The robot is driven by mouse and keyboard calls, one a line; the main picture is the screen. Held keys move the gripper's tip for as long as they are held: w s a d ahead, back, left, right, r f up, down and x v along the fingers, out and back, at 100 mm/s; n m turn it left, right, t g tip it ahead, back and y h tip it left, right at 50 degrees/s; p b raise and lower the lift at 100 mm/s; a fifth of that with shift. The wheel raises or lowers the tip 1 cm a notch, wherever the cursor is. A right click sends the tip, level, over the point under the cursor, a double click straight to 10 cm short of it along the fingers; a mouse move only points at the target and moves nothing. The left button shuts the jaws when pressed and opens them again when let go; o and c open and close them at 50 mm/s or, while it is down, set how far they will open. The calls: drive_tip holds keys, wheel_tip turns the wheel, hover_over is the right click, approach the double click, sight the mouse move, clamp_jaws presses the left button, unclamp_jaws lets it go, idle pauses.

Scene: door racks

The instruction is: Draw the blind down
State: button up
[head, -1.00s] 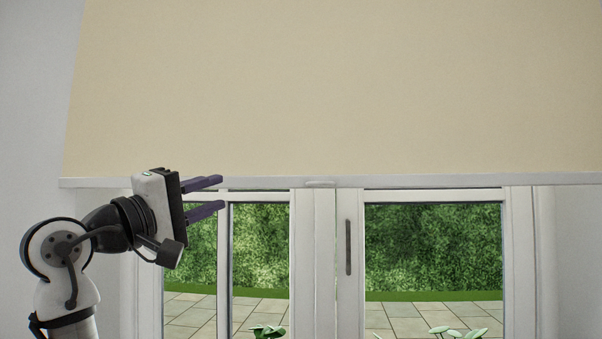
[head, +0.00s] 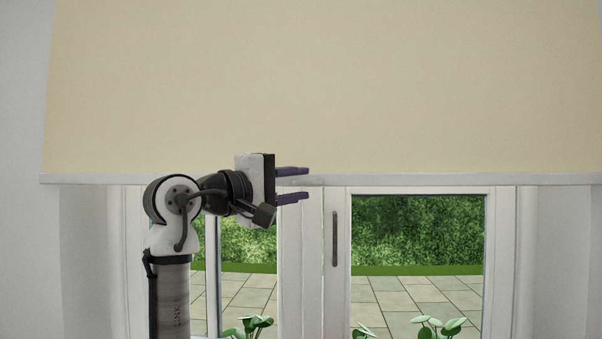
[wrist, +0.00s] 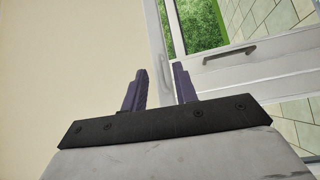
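The cream blind (head: 320,90) hangs over the upper window, with a pale bottom bar (head: 430,179) along its lower edge. A small pale tab (head: 303,183) sits at the middle of the bar. My gripper (head: 307,184) is open, its two dark purple fingers pointing right, one above and one below the height of the tab. In the wrist view the fingers (wrist: 160,70) stand apart, with the blind (wrist: 70,60) to the left and the bar (wrist: 157,40) showing beyond and between them. Nothing is visibly held. I cannot tell whether the fingers touch the tab.
Below the bar is a white glazed door (head: 420,190) with a dark vertical handle (head: 334,238). Green-leaved plants (head: 437,326) stand low in front of the glass. Bare walls flank the opening.

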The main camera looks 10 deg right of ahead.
drive_tip(key=shift+x, duration=0.8)
drive_tip(key=shift+c, duration=0.4)
clamp_jaws()
drive_tip(key=shift+f, duration=0.1)
